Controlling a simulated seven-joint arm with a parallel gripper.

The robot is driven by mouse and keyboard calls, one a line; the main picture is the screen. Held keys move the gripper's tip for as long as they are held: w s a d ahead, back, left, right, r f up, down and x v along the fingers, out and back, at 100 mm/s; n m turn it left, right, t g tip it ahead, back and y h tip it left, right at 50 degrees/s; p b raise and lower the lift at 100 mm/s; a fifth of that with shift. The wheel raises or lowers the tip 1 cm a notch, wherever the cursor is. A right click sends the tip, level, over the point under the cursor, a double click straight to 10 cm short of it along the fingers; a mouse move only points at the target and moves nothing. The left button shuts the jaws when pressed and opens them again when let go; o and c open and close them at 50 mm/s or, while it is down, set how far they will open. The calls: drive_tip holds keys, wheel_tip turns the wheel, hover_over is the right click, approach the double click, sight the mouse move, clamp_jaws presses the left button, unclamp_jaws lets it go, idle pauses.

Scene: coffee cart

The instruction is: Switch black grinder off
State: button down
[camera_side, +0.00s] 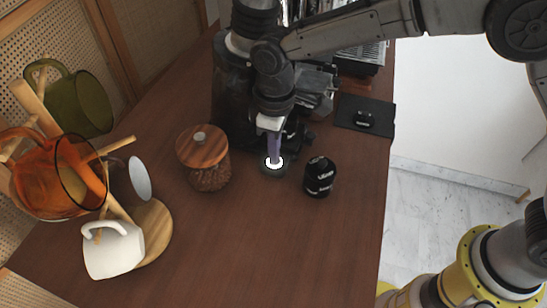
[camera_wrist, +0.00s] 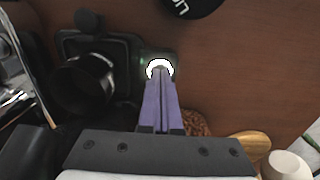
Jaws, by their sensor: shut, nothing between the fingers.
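The black grinder (camera_side: 229,95) stands on the wooden counter, partly hidden behind my arm in the side view. In the wrist view its dark base and round black holder (camera_wrist: 85,82) lie left of my fingers. A round button with a glowing white ring (camera_side: 274,165) sits low at its front; the ring also shows in the wrist view (camera_wrist: 160,64). My gripper (camera_side: 274,157) points down with its purple fingers together and empty. Its fingertips (camera_wrist: 161,74) are at the lit ring and hide part of it. I cannot tell whether they touch the button.
A black canister (camera_side: 320,177) stands close on the right. A glass jar with a wooden lid (camera_side: 203,147) stands on the left. A mug rack with a white mug (camera_side: 114,252) and coloured cups is further left. A black mat (camera_side: 382,113) lies behind right. The front counter is clear.

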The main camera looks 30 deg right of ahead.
idle(0.3)
drive_tip(key=shift+r, duration=2.7)
drive_tip(key=shift+d+r, duration=0.15)
drive_tip(key=s+d+r+m+t, duration=0.15)
drive_tip(key=s+d+r, duration=0.3)
drive_tip(key=d, duration=0.55)
drive_tip(key=s+d+r+m+t, duration=0.1)
drive_tip(key=s+d+r+m, duration=0.25)
drive_tip(key=d+r, duration=0.4)
drive_tip(key=s+d+f+m+t, duration=0.1)
drive_tip(key=s+d+f+m, duration=0.1)
drive_tip(key=s+d, duration=0.3)
drive_tip(key=s+d+f+m+t, duration=0.2)
drive_tip(key=s+d, duration=0.4)
drive_tip(key=s, duration=0.4)
drive_tip(key=shift+d+f, duration=0.25)
